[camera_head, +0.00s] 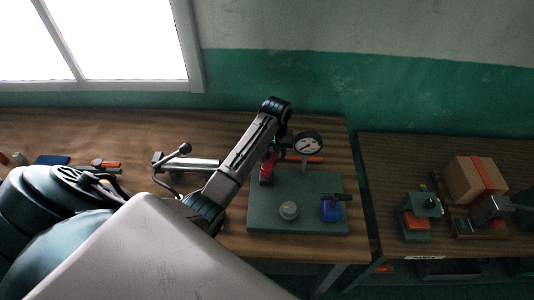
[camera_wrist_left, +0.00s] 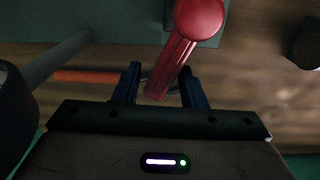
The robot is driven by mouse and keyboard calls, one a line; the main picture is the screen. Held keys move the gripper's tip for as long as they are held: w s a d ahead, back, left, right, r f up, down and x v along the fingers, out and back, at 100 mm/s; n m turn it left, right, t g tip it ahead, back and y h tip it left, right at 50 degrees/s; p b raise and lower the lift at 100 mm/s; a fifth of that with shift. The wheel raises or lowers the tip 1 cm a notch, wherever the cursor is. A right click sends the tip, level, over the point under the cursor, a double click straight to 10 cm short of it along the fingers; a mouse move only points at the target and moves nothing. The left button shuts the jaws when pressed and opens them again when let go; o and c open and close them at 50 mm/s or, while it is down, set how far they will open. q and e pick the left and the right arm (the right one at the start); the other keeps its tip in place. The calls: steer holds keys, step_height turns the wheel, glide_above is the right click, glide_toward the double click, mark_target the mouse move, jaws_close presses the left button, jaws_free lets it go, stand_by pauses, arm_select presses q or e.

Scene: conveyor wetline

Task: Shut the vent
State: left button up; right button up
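A red lever (camera_wrist_left: 185,50) with a rounded head shows in the left wrist view; its narrow end lies between the two dark fingers of my left gripper (camera_wrist_left: 160,82). The fingers are apart, with a visible gap on each side of the lever, so the gripper is open around it. In the head view the red part (camera_head: 267,170) stands at the back left of a green plate (camera_head: 262,217), below my arm's wrist, which partly hides it. I cannot tell which part is the vent. My right gripper is not in view.
The green plate also carries a round gauge (camera_head: 308,145), a pale knob (camera_head: 289,210) and a blue valve (camera_head: 331,209) with a dark handle. A metal cylinder (camera_head: 190,165) lies left of my arm. A second table at right holds a cardboard box (camera_head: 473,180).

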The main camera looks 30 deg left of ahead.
arm_select(q)
steer(key=shift+d, duration=0.1)
steer(key=shift+r, duration=3.55)
